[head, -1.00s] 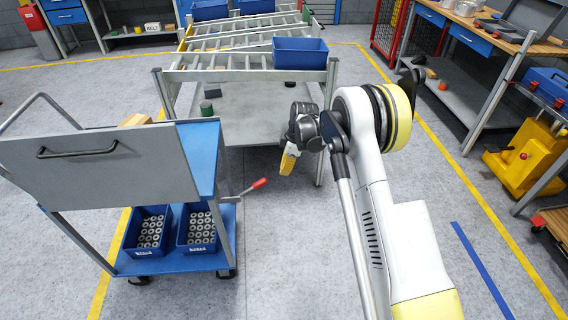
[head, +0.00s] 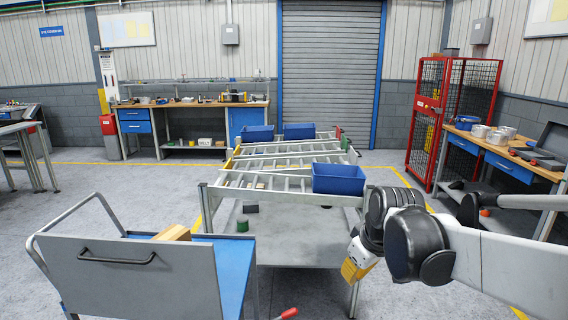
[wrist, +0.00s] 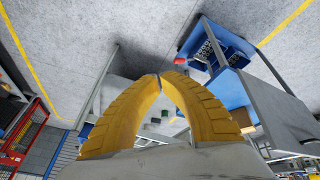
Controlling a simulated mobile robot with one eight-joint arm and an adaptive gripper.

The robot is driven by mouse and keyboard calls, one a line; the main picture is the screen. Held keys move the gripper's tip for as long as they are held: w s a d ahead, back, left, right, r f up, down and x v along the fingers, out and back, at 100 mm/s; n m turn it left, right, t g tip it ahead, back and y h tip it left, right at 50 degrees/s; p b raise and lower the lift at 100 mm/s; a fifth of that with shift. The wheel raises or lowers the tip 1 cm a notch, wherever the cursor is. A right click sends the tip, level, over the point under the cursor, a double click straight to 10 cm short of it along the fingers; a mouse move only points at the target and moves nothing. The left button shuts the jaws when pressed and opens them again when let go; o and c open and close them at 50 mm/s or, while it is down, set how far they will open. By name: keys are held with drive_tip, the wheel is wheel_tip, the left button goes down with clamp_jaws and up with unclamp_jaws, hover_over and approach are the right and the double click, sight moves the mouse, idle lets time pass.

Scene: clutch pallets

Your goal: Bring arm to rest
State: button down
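My arm (head: 500,258) reaches in from the right edge of the head view, with its dark wrist joints beside the near end of the roller rack. My gripper (head: 347,279) hangs below the wrist, its yellow fingers angled downward near the rack's front right leg. In the wrist view the two yellow fingers of my gripper (wrist: 159,76) curve together and their tips meet. Nothing shows held between them.
The roller rack (head: 278,203) bears a blue bin (head: 338,180) at its near right corner, close to my wrist. A cart (head: 150,275) with a grey panel stands at the front left. A workbench (head: 500,153) and red cage (head: 427,110) stand right.

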drive_tip(key=s+d+m+t, duration=0.1)
drive_tip(key=s+m, duration=0.2)
drive_tip(key=s, duration=0.6)
drive_tip(key=s+d+m+t+h, duration=0.1)
drive_tip(key=s+d+m, duration=0.1)
drive_tip(key=s, duration=0.7)
drive_tip(key=shift+s+f+m+t, duration=0.2)
drive_tip(key=shift+s+m+t, duration=0.15)
drive_tip(key=shift+m, duration=0.45)
